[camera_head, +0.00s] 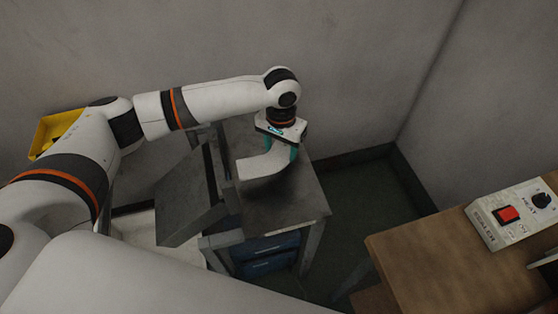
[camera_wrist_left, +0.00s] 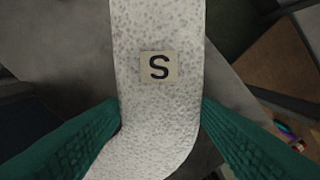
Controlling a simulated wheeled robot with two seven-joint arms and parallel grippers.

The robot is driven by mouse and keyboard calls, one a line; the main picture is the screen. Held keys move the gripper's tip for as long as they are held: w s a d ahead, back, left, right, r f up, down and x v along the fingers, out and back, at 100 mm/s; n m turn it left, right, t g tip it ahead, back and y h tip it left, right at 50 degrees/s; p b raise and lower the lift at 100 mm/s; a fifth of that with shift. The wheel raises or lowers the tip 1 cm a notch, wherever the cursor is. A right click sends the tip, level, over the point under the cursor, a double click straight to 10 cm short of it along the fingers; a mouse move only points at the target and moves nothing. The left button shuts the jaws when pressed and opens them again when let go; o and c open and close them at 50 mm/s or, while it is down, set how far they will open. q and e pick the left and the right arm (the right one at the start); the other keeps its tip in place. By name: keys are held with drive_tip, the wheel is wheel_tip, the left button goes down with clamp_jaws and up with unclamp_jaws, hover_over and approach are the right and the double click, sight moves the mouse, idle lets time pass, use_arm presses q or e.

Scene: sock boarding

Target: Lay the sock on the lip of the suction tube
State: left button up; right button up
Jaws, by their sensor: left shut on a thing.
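A white, speckled, foot-shaped piece (camera_wrist_left: 155,105) with a square "S" label (camera_wrist_left: 159,67) fills the middle of the left wrist view. I cannot tell whether it is a sock or a hard form. It shows in the head view as a bent white piece (camera_head: 262,167) above the dark grey table. My left gripper (camera_head: 281,152) points down and is shut on it, with teal fingers on both sides. My right gripper is not in view. I cannot make out a suction tube in either view.
The dark grey table (camera_head: 308,200) has a tilted grey panel (camera_head: 185,195) at its left and blue drawers (camera_head: 270,252) below. A wooden table (camera_head: 430,265) at the right carries a white sealer box (camera_head: 512,214) with a red switch. A yellow bin (camera_head: 50,130) is at the far left.

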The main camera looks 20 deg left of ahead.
sight(281, 153)
use_arm(q)
wheel_tip(281, 153, down, 3)
drive_tip(key=shift+r, duration=0.2)
drive_tip(key=shift+f, duration=1.7)
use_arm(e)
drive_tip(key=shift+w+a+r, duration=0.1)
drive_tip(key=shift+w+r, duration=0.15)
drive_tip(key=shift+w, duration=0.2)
use_arm(q)
drive_tip(key=o, duration=1)
drive_tip(key=shift+f, duration=0.1)
drive_tip(key=shift+c, duration=0.2)
wheel_tip(281, 153, up, 12)
drive_tip(key=shift+r, duration=0.15)
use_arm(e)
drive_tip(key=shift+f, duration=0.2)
